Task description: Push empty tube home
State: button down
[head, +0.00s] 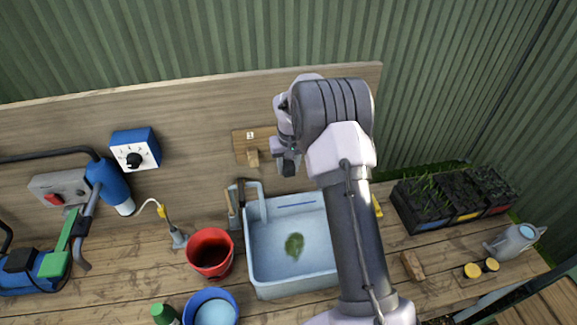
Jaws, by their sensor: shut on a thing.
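My gripper (288,164) is in front of the back board, above the rear edge of the sink, with its dark fingertips pointing down. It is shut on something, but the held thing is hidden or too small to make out. A small wooden plate (242,144) with a white number label is on the back board just left of my gripper. A wooden block (253,158) sticks out at the plate's lower edge. My gripper and wrist cover the plate's right part. I cannot pick out an empty tube. I cannot tell whether my gripper touches the plate.
A pale blue sink (275,289) with a green leafy clump (294,245) lies below my gripper. A red bucket (210,252) and a blue bucket (211,309) stand left. Seedling trays (430,216) and a watering can (514,241) are right. A dial box (134,149) is on the back board.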

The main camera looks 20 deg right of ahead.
jog(key=shift+w+d+f, duration=0.2)
jog(key=shift+w, duration=0.65)
jog(key=shift+w+d+f, duration=0.15)
jog(key=shift+w, duration=0.7)
jog(key=shift+w+r, duration=0.2)
dwell(1.3)
jog(key=shift+d, duration=0.1)
dwell(0.5)
jog(key=c, duration=1.3)
grip_release()
jog(key=o, duration=0.5)
jog(key=shift+w+f, duration=0.15)
jog(key=shift+f, duration=0.1)
jog(key=shift+c, duration=0.2)
jog(key=shift+s+r, duration=0.15)
jog(key=shift+s, duration=0.05)
notch_tip(320, 180, up, 17)
jog(key=s, duration=0.2)
jog(key=shift+a, duration=0.25)
jog(key=shift+s+a+b, duration=0.1)
jog(key=shift+s+b, duration=0.05)
jog(key=shift+b, duration=0.25)
